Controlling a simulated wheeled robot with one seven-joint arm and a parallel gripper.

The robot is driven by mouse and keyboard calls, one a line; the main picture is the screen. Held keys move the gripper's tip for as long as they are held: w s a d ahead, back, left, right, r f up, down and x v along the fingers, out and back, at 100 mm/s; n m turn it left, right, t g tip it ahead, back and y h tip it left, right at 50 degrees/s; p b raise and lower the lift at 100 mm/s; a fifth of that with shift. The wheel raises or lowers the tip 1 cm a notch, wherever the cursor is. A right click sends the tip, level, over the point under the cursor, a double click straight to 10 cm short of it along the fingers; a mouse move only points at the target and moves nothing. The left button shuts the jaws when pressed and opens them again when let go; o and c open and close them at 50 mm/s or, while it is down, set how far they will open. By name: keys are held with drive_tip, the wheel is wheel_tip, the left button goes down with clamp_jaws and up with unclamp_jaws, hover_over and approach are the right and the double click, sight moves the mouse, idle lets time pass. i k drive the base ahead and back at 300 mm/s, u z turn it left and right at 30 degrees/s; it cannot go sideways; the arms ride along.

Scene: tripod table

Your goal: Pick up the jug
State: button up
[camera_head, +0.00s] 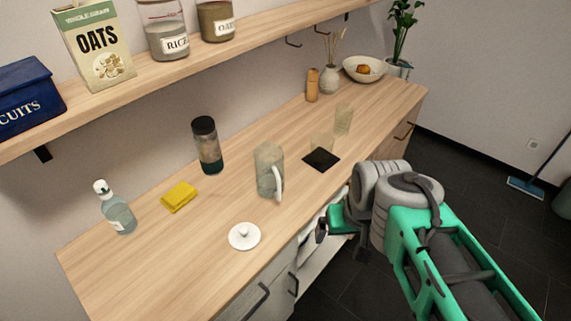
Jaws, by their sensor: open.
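The jug (267,171) is a clear, greyish glass pitcher with a pale handle on its right side, facing the front edge. It stands upright near the middle of the wooden counter (165,260). My gripper (321,230) is at the end of my green and grey arm, to the right of and nearer than the jug, by the counter's front edge. It is open and apart from the jug. Its fingers are small and dark here, and partly hidden by the wrist.
A white lid (244,236) lies in front of the jug. A shelf (190,65) hangs above.

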sight(269, 157)
drive_tip(key=u, duration=3.35)
drive_tip(key=k, duration=0.45)
drive_tip(key=u, duration=0.15)
